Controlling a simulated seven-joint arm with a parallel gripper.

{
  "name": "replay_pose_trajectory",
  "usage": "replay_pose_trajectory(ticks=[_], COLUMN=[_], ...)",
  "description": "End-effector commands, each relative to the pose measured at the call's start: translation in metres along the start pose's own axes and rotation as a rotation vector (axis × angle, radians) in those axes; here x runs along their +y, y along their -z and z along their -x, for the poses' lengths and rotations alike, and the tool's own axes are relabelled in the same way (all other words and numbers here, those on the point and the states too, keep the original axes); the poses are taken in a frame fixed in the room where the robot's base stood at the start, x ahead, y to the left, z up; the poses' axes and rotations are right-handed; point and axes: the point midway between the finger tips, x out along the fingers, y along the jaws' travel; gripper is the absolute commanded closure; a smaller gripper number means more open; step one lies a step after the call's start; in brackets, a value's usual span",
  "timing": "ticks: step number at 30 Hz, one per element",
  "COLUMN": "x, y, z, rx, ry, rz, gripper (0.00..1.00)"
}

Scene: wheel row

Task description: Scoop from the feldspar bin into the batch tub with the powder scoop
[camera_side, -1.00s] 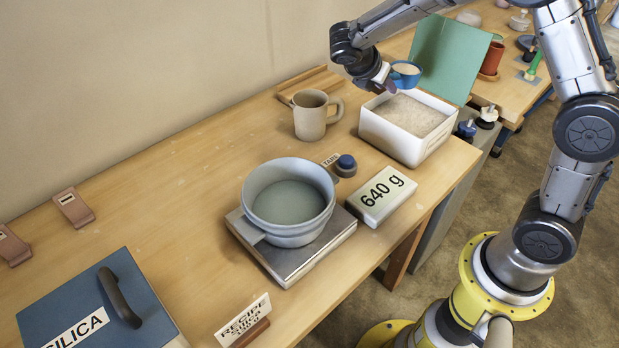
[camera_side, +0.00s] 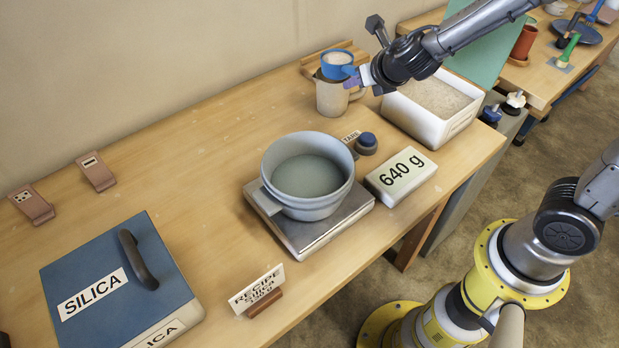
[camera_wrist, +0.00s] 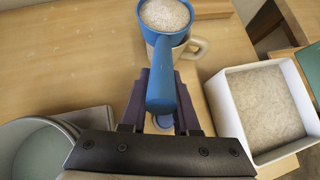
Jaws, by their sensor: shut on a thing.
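My gripper (camera_wrist: 160,108) is shut on the handle of the blue powder scoop (camera_wrist: 166,18). The scoop holds pale powder, heaped near its rim, and looks level. In the side view the scoop (camera_side: 338,66) is over or in front of the beige mug, left of the bin. The white feldspar bin (camera_side: 425,119) stands open with pale powder inside; I see no label on it. The grey batch tub (camera_side: 307,208) sits on the scale (camera_side: 322,232) with a greyish layer at its bottom. The tub's rim (camera_wrist: 22,128) shows at lower left in the wrist view.
The beige mug (camera_side: 331,98) stands behind the tub. A block reading 640 g (camera_side: 401,176) and a dark blue knob (camera_side: 366,142) are beside the scale. A recipe card (camera_side: 257,289) and a lidded SILICA bin (camera_side: 180,268) are nearer.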

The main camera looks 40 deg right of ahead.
Motion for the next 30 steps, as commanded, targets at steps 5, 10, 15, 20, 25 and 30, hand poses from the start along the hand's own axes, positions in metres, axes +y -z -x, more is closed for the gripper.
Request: replay_pose_trajectory(ticks=[5,10,15,20,25,30], x=[0.000,0.000,0.011,0.044,0.079,0.100], y=[-0.001,-0.001,0.003,0.020,0.051,0.086], z=[0.000,0.000,0.009,0.040,0.085,0.128], rx=[-0.002,-0.003,-0.008,-0.022,-0.035,-0.041], ry=[0.001,0.001,-0.014,-0.068,-0.143,-0.216], rz=[0.000,-0.001,0.013,0.057,0.118,0.180], gripper=[1.00,1.00,1.00,1.00,1.00,1.00])
